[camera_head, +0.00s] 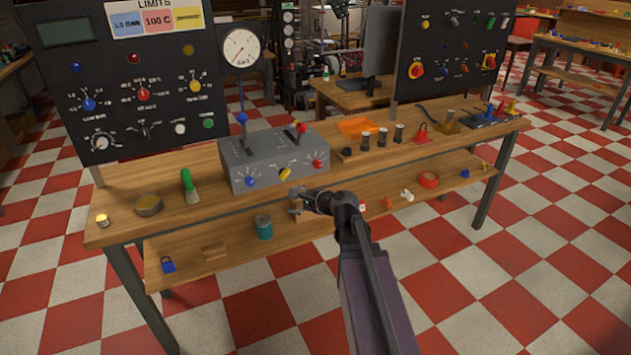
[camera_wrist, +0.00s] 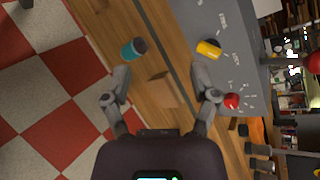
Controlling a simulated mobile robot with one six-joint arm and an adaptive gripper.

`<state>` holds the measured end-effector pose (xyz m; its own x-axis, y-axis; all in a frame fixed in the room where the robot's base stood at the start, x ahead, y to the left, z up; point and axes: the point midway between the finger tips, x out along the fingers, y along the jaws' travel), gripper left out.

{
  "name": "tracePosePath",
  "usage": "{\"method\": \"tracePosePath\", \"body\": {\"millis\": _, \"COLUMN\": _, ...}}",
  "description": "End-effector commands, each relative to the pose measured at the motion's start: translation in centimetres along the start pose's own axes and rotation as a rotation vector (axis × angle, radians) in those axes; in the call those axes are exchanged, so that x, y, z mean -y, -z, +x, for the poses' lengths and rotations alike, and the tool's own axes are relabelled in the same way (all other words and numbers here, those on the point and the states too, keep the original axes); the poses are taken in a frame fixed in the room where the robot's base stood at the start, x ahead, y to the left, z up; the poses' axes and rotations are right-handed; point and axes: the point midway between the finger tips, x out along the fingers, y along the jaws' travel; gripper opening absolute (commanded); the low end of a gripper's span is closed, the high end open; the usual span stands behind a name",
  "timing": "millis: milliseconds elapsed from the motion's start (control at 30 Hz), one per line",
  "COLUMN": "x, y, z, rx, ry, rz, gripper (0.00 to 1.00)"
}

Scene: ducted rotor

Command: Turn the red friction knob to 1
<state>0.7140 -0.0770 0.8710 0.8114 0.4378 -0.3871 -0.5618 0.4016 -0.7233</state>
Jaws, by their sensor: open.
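The grey control box (camera_head: 266,150) stands on the workbench, with a blue, a yellow and a red knob on its sloped front. The red knob (camera_head: 318,163) is at the right end of that front; its scale is too small to read. In the wrist view the red knob (camera_wrist: 231,101) is just right of my right finger, and the yellow knob (camera_wrist: 208,49) is above it. My gripper (camera_head: 298,207) is in front of the bench, below and left of the red knob. In the wrist view my gripper (camera_wrist: 161,78) has its fingers wide apart, with nothing between them.
Two levers rise from the box, one blue-topped (camera_head: 242,118) and one red-topped (camera_head: 302,127). A teal can (camera_head: 264,227) and a wooden block (camera_head: 214,251) are on the lower shelf. Dark cylinders (camera_head: 382,137) stand right of the box.

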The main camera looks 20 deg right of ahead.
Motion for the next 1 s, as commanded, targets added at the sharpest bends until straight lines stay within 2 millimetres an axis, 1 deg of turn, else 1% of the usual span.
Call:
{"method": "tracePosePath", "body": {"millis": 33, "x": 0.1, "y": 2.0, "z": 0.4, "rx": 0.004, "ry": 0.062, "rz": 0.094, "gripper": 0.76}}
{"method": "tracePosePath", "body": {"millis": 167, "x": 2.2, "y": 5.4, "z": -0.1, "rx": 0.035, "ry": 0.227, "rz": 0.36, "gripper": 0.76}}
{"method": "tracePosePath", "body": {"millis": 300, "x": 4.1, "y": 9.0, "z": -1.1, "rx": 0.083, "ry": 0.384, "rz": 0.626, "gripper": 0.76}}
{"method": "tracePosePath", "body": {"millis": 400, "x": 5.1, "y": 11.2, "z": -2.0, "rx": 0.118, "ry": 0.471, "rz": 0.778, "gripper": 0.76}}
{"method": "tracePosePath", "body": {"millis": 500, "x": 5.7, "y": 12.7, "z": -2.7, "rx": 0.147, "ry": 0.531, "rz": 0.887, "gripper": 0.76}}
{"method": "tracePosePath", "body": {"millis": 600, "x": 6.1, "y": 13.6, "z": -3.2, "rx": 0.167, "ry": 0.568, "rz": 0.954, "gripper": 0.76}}
{"method": "tracePosePath", "body": {"millis": 700, "x": 6.3, "y": 14.0, "z": -3.4, "rx": 0.175, "ry": 0.584, "rz": 0.982, "gripper": 0.76}}
{"method": "tracePosePath", "body": {"millis": 1000, "x": 6.4, "y": 13.9, "z": -3.5, "rx": 0.177, "ry": 0.584, "rz": 0.985, "gripper": 0.76}}
